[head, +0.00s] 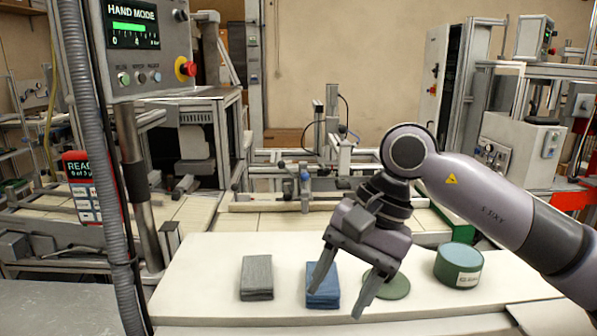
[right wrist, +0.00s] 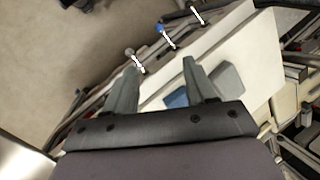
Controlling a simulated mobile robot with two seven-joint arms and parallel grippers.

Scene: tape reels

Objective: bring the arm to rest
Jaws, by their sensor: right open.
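My right gripper (head: 337,302) comes in from the right on its arm and hangs over the white table, pointing down and a little left. Its two fingers are apart with nothing between them; they also show spread and empty in the right wrist view (right wrist: 160,66). In the head view the fingers overlap part of a blue folded stack (head: 324,286) and a flat green disc (head: 393,286). A green round reel or tin (head: 458,264) with a pale label stands to the right of the disc. My left gripper is in neither view.
A grey folded stack (head: 256,278) lies left of the blue one. The white table (head: 205,275) is bare at its left end. Behind it are a machine frame and rails. A control panel (head: 145,45) on a post stands at the left.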

